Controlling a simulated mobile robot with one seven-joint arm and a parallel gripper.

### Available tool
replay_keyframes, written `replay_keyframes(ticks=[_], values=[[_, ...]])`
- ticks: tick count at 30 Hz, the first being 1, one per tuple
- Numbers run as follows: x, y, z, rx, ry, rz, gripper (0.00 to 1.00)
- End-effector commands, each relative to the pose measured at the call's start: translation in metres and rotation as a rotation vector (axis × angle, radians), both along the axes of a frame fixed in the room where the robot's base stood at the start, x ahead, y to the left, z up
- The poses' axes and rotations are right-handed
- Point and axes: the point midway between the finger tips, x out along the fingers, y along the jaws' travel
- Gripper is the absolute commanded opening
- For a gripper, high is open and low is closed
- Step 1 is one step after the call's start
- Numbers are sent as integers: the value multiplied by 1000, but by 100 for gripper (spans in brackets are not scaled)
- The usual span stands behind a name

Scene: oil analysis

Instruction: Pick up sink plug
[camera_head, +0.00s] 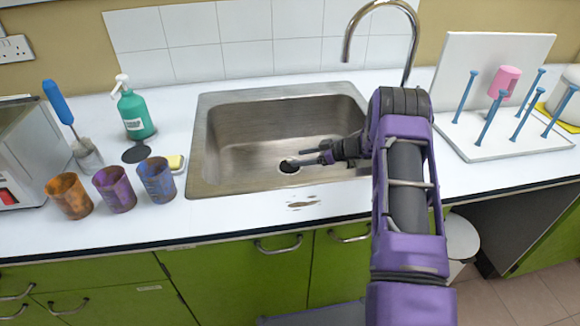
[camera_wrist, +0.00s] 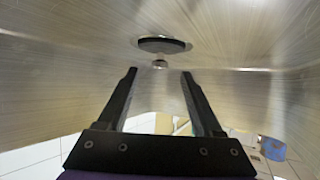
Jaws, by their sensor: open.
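The sink plug (camera_wrist: 163,44) looks like a dark round disc with a small shiny knob, sitting at the drain in the sink floor. In the head view the plug (camera_head: 289,168) is a small dark round spot in the steel sink (camera_head: 225,185), partly hidden by my finger. My gripper (camera_head: 299,157) reaches into the sink from the right, with its fingers close to the plug. In the wrist view my gripper (camera_wrist: 159,72) is open and empty. The knob lies ahead of the gap between its two fingertips, and I see no contact.
The sink walls surround my gripper, and a curved tap (camera_head: 348,40) rises behind. Left of the sink are a sponge (camera_head: 175,163), a blue cup (camera_head: 156,180), a green soap bottle (camera_head: 136,115) and a dark flat disc (camera_head: 137,154). A drying rack (camera_head: 490,145) stands at right.

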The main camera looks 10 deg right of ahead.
Motion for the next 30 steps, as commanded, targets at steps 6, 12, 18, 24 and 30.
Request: replay_keyframes(ticks=[6,12,18,24,30], values=[[9,14,-8,0,-2,2,67],[25,38,-25,0,-2,2,67],[34,51,-31,-1,-3,1,67],[34,51,-31,-1,-2,0,67],[34,51,-31,-1,-2,0,35]])
